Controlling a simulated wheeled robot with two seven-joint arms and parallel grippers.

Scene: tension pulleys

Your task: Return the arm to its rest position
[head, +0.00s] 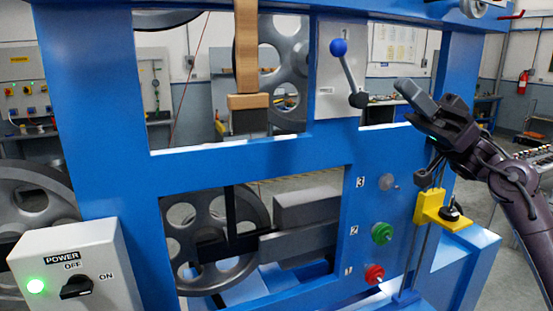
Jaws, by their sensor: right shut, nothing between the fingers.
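My right arm comes in from the right side of the head view. Its dark gripper (402,98) is shut and empty, its fingers pointing up and left. It is in front of the right post of the blue machine frame (250,150), to the right of a lever with a blue ball knob (338,47) on a pale plate (341,85). A small gap seems to lie between the fingertips and the lever's black hub, but depth is hard to tell. My left gripper is out of view.
The frame carries red (374,275), green (382,233) and grey (387,182) buttons. A yellow bracket (430,207) stands below my right forearm. A power box (75,270) with a lit green lamp is at lower left. Spoked wheels (215,235) sit behind the frame.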

